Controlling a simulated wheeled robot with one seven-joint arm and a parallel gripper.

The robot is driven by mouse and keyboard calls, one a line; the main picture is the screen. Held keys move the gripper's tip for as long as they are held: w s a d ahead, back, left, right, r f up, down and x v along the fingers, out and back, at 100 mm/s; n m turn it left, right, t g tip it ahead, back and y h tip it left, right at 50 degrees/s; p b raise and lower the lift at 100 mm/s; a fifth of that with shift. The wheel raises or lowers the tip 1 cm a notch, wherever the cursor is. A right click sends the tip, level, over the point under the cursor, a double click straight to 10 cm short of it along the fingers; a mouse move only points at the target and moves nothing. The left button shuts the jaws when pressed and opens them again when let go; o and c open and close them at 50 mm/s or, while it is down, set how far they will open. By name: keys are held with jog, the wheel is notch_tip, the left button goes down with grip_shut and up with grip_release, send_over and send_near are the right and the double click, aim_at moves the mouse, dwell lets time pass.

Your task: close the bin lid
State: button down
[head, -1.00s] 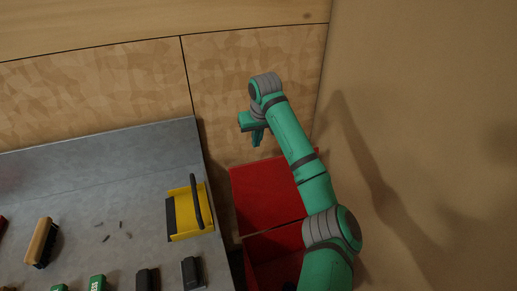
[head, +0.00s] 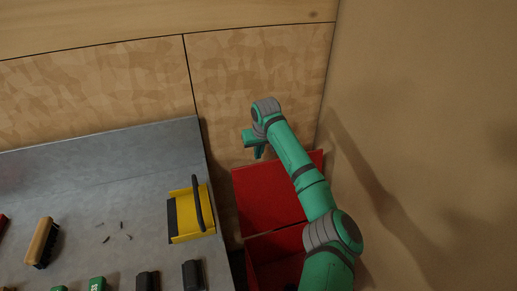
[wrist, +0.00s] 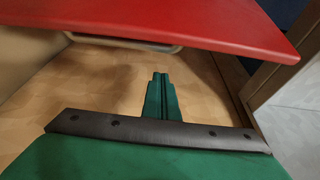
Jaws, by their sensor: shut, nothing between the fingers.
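The red bin (head: 275,270) stands at the right end of the bench, partly hidden by my arm. Its red lid (head: 268,193) is open, raised at the far side of the bin. In the wrist view the lid (wrist: 190,18) crosses the top as a broad red panel, with a thin pale bar below its edge. My gripper (head: 259,153) is just beyond the lid's far edge, fingers pointing down. In the wrist view my gripper (wrist: 160,80) has its fingers together and empty. Whether it touches the lid cannot be told.
A grey bench (head: 110,180) lies to the left, with a yellow dustpan (head: 188,214) near its right edge. A wooden brush (head: 40,243) and several small items lie farther left. A wooden panel wall stands behind, and a plain wall (head: 430,130) is close on the right.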

jog(key=shift+s+d, duration=0.35)
jog(key=shift+s, duration=0.45)
jog(key=shift+s+d, duration=0.3)
jog(key=shift+s, duration=0.45)
jog(key=shift+d, duration=0.1)
